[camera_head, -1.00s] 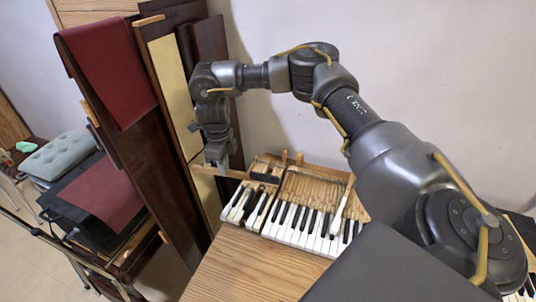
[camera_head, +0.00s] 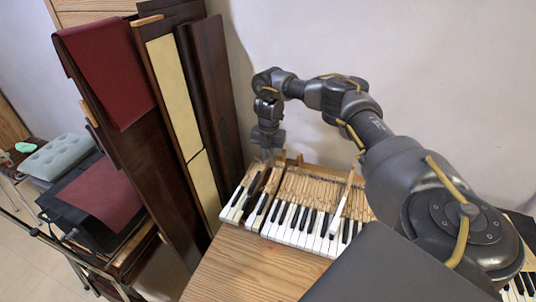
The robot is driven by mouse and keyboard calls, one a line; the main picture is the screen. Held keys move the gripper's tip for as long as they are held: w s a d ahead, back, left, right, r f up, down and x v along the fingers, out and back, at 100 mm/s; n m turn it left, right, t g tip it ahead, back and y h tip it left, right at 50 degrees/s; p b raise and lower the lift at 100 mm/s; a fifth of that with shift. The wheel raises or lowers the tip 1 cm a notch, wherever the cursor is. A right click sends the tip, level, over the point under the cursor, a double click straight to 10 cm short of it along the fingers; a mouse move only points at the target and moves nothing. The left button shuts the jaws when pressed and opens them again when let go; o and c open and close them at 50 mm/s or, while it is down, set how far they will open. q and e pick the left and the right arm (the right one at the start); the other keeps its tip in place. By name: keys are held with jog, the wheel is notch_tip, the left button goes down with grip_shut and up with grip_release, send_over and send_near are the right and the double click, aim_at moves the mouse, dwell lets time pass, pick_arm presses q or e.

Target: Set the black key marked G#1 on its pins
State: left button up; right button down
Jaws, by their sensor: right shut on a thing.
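My right gripper (camera_head: 268,158) points down over the back of the keyboard's left part, shut on a slim key, which I take to be the black key. Most of that key is hidden or too small to make out, and no G#1 mark can be read. Below the gripper lies the left group of keys (camera_head: 234,205), with white fronts and dark gaps between them. The pins are too small to see. I cannot tell whether the held key touches the keyboard. My left gripper is not in view.
The main row of keys (camera_head: 300,228) and bare wooden key stems (camera_head: 306,189) lie right of the gripper. One raised key (camera_head: 345,198) slants across them. Tall dark panels (camera_head: 213,90) stand close on the left. The wooden tabletop (camera_head: 240,265) in front is clear.

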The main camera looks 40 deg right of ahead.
jog(key=shift+f+b, duration=3)
jog(key=shift+b, duration=0.15)
jog(key=shift+f, duration=0.65)
jog(key=shift+p, duration=1.3)
jog(key=shift+f+b, duration=0.35)
jog(key=shift+f, duration=0.3)
jog(key=c, duration=1.8)
grip_release()
jog(key=shift+r, duration=0.15)
jog(key=shift+r+p, duration=1)
jog(key=shift+p, duration=0.1)
